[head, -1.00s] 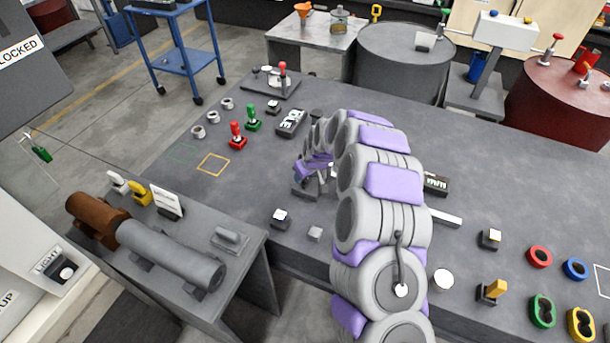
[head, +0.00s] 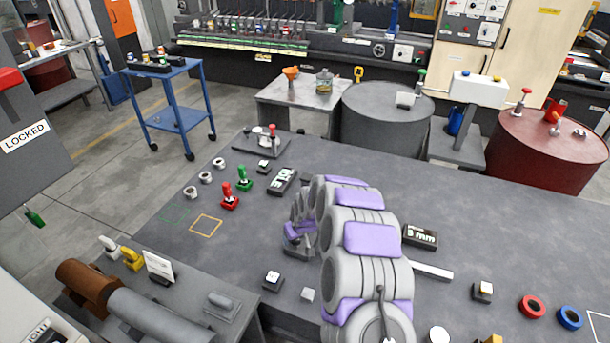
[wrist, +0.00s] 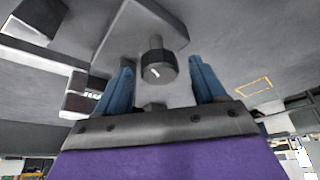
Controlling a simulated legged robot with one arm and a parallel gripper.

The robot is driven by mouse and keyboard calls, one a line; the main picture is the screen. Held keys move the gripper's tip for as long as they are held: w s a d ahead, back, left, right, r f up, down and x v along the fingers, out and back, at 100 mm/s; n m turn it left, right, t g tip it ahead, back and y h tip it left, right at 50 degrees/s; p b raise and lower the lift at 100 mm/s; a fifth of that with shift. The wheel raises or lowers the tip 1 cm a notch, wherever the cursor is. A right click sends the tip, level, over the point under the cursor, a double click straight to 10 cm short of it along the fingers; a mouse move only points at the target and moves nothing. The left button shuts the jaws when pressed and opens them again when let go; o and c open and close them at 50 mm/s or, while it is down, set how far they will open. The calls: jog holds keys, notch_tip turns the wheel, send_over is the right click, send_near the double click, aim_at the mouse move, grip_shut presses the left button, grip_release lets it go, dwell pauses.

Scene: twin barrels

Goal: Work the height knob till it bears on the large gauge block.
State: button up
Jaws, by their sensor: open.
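In the wrist view, a dark round knob (wrist: 158,67) with a white mark on its face stands out on a short stem from a grey plate (wrist: 140,30). My gripper (wrist: 163,70) is open, with one blue finger on each side of the knob. Gaps show between the knob and both fingers. In the head view, my gripper (head: 297,238) is low over the grey bench, and my own arm largely hides the knob and its stand. Dark block shapes (wrist: 78,102) show left of the fingers; I cannot tell whether one is the large gauge block.
A "5 mm" sign (head: 420,236) and a pale bar (head: 432,272) lie right of my arm. Red (head: 229,198) and green (head: 244,181) levers stand behind left. A side table (head: 190,325) with a brown and grey cylinder is front left. The bench's right middle is clear.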

jog(key=shift+r+m+h+p, duration=0.25)
jog(key=shift+m+p, duration=0.65)
jog(key=shift+p, duration=1.55)
jog(key=m+p, duration=0.1)
jog(key=p, duration=0.2)
jog(key=shift+h, duration=0.25)
